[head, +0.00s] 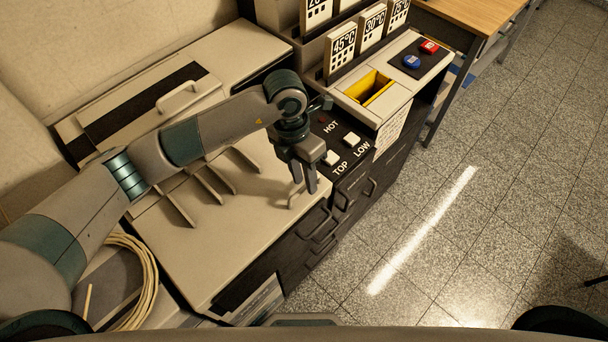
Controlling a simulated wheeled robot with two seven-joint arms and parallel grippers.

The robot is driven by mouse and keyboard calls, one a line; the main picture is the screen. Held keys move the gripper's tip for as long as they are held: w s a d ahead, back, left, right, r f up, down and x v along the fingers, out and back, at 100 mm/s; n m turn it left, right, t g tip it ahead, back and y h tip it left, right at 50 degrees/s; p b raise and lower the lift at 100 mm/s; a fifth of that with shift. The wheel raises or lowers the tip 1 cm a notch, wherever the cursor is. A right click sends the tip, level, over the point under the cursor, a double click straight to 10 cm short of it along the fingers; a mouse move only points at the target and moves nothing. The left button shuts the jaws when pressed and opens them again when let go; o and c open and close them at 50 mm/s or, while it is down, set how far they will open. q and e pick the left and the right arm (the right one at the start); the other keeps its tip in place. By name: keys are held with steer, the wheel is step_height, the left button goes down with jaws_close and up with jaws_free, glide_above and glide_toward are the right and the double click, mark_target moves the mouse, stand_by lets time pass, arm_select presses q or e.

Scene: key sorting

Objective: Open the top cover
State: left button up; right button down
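The beige top cover (235,225) lies flat and closed on the machine in front of me, with several upright fins along its back part. A small pale handle (293,201) stands near its right front edge. My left gripper (304,188) points down at that edge, with its fingertips close to the handle. The two fingers show as separate prongs with a narrow gap. I cannot tell whether they touch the handle or enclose it. My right gripper is not in view.
A black panel with white switches (351,139) marked HOT, TOP and LOW sits right of the cover. Beyond are temperature cards (342,47), a yellow-lined slot (370,88), and blue (411,61) and red (429,46) buttons. A coiled cable (148,283) lies lower left.

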arm_select(q)
jaws_close()
steer(key=shift+r, duration=0.15)
